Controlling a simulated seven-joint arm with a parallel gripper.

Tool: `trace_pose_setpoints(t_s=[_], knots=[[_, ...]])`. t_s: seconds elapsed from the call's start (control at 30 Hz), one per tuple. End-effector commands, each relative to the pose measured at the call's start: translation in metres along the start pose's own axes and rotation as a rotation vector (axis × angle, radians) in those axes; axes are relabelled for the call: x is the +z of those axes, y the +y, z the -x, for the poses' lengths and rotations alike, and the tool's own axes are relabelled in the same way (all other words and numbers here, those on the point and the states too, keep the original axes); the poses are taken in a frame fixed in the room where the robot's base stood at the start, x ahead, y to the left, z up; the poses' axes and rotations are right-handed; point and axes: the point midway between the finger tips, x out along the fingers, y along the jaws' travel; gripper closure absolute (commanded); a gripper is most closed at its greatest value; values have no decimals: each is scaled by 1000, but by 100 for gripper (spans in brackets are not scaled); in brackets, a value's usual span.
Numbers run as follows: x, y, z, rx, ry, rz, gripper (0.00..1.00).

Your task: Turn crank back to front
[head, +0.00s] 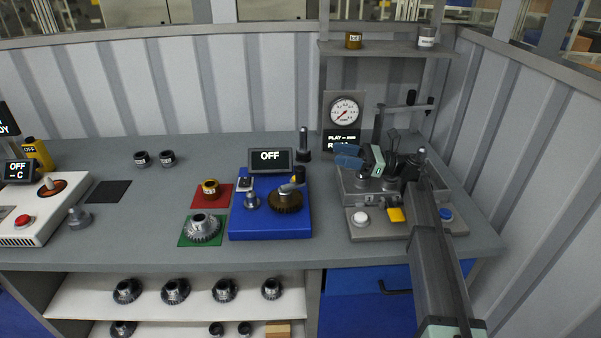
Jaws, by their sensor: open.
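The blue drive unit (270,232) stands on the bench at the middle, with a display (270,160) reading OFF behind it. On its right side lies a brown toothed wheel (287,203). A short crank (291,187) with an orange-yellow part sits on top of the wheel, its upright knob (299,173) toward the back right. My gripper (342,156) is to the right of the crank, above the grey fixture, with its blue fingers pointing left. It is open, apart from the crank, and nothing shows between the fingers.
The grey fixture (359,227) with white, yellow and blue buttons lies under my arm. A pressure gauge (345,111) and a grey lever arm (405,108) stand behind. A dark upright post (303,145) is behind the drive unit. Red (225,189) and green (187,240) mats with parts lie left.

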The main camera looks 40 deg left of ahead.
Motion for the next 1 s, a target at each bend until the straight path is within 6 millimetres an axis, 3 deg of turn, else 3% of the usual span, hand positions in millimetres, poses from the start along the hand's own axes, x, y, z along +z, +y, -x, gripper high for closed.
trace_pose_setpoints(t_s=[0.13, 0.37, 0.57, 1.0], knots=[[-25, 3, 17, 80, 138, -18, 46], [-38, 8, 23, 123, 210, -34, 46], [-43, 12, 1, 124, 211, -34, 46], [-58, 21, -73, 122, 210, -33, 46]])
